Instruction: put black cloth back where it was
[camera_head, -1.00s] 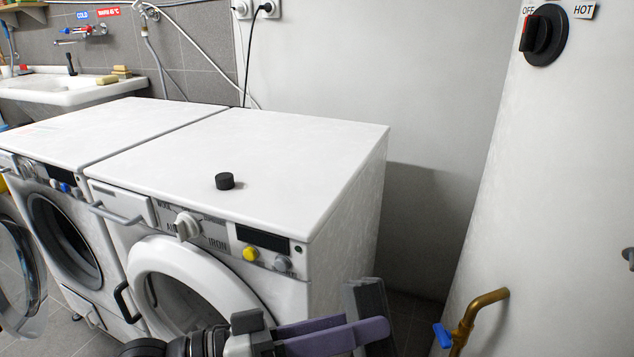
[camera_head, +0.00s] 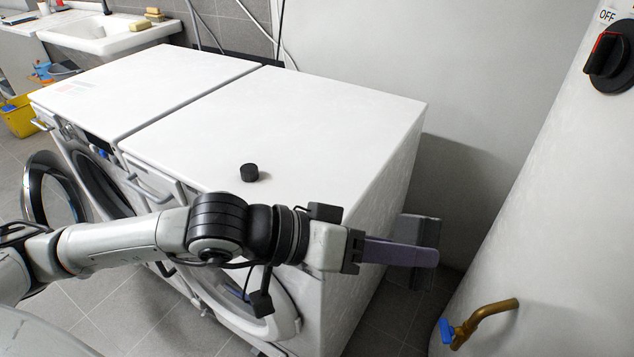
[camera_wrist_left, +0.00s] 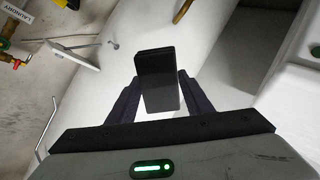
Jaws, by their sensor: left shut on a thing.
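My left gripper (camera_head: 425,254) reaches in from the left across the front of the right-hand washing machine, its purple fingers pointing right past the machine's front corner. It is shut on the black cloth (camera_head: 425,229), which looks like a stiff, dark flat slab, held in the air. In the left wrist view the black cloth (camera_wrist_left: 158,80) stands between the two fingers, a darker upright block. The fingers hide part of it. My right gripper is not in view.
Two white machines (camera_head: 270,125) stand side by side, with a small black cylinder (camera_head: 249,172) on the right one's top. A round door (camera_head: 52,190) stands open at left. A brass tap (camera_head: 485,318) with a blue handle and a black dial (camera_head: 608,62) are on the right.

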